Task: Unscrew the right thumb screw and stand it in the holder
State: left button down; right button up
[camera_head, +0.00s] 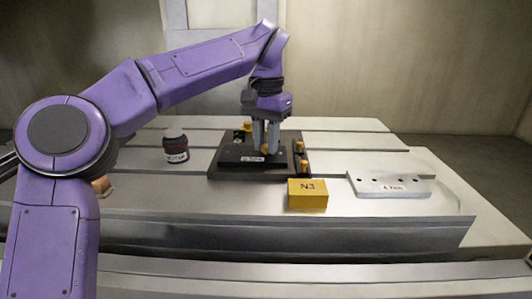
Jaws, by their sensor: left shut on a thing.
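A black mould base (222,172) lies on the metal table, with a dark plate and a small white label on it. My left gripper (265,148) points down over the plate and is shut on a small brass-yellow thumb screw, partly hidden between its fingertips. I cannot tell whether the screw is still in its hole. Another yellow knob (247,126) shows behind the gripper. Two more yellow pieces (300,146) and (304,165) show along the base's right side; I cannot tell whether a holder is there. My right gripper is not in view.
A yellow block marked N3 (308,195) stands in front of the base. A pale metal plate with several holes (390,186) lies at the right. A dark jar with a label (175,148) stands at the left. The table's far right is clear.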

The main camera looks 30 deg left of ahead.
pick_arm(q)
jog(key=shift+r+n, duration=0.1)
jog(key=shift+n, duration=0.2)
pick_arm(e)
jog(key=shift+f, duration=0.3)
pick_arm(q)
jog(key=n+b, duration=0.3)
jog(key=shift+f, duration=0.3)
jog(key=shift+r+n+b, duration=0.25)
jog(key=shift+n+b, duration=0.15)
jog(key=shift+n, duration=0.1)
jog(key=c, duration=0.9)
grip_release()
jog(key=shift+w, duration=0.1)
jog(key=shift+o, duration=0.2)
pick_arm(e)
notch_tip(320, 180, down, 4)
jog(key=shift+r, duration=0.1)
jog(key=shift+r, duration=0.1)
